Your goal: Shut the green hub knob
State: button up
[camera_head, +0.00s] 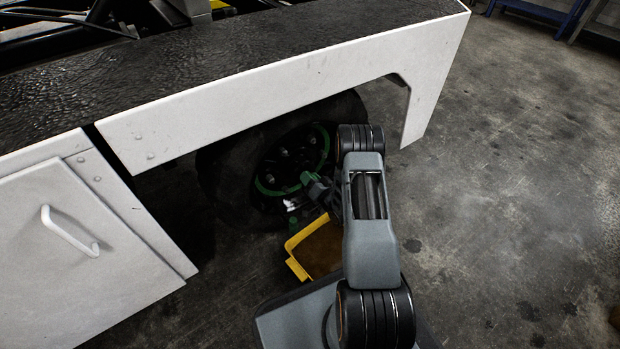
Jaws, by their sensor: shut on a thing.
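The dark wheel (225,165) stands under the white side panel of the loader. Its black hub carries a green ring (323,147). A green knob (312,186) shows at the right side of the hub, just at my gripper (318,190). My gripper is shut on the green knob. The fingertips are small and dark here, and the arm covers part of the wheel's right side. A smaller green piece (293,222) shows low on the hub, and I cannot tell what it is.
The white panel (270,85) overhangs the wheel and my arm reaches in beneath its edge. A yellow open tray (297,268) is below the gripper. A white door with a handle (70,232) is at left. Concrete floor (510,200) is clear at right.

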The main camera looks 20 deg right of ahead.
jog(key=m, duration=0.5)
jog(key=shift+f+m+p, duration=0.1)
jog(key=shift+m+p, duration=0.2)
jog(key=shift+p, duration=0.05)
jog(key=shift+m, duration=0.3)
jog(key=o, duration=0.9)
jog(key=shift+s, duration=0.1)
jog(key=s+d+p, duration=0.1)
jog(key=s, duration=0.3)
jog(key=s+p, duration=0.2)
jog(key=s, duration=0.3)
jog(key=s+d+p, duration=0.1)
jog(key=s, duration=0.3)
jog(key=shift+s+d, duration=0.25)
jog(key=shift+d, duration=0.05)
